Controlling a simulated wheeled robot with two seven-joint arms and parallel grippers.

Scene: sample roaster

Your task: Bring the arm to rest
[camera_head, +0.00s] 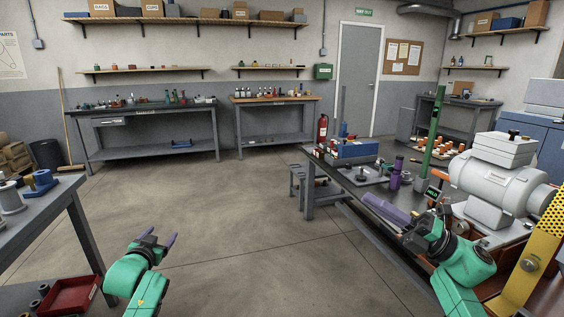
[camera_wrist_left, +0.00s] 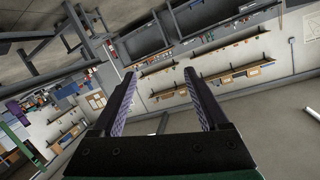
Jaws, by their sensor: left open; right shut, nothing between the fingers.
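My left gripper (camera_head: 161,236) is at the lower left of the head view, above bare floor and clear of the benches. Its jaws are open and empty. In the left wrist view the two purple-padded fingers (camera_wrist_left: 160,74) stand apart with only the distant room between them.
A green post (camera_head: 433,130) rises from the workbench. A side bench (camera_head: 58,203) and red bin (camera_head: 70,296) are at left. The middle floor is free.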

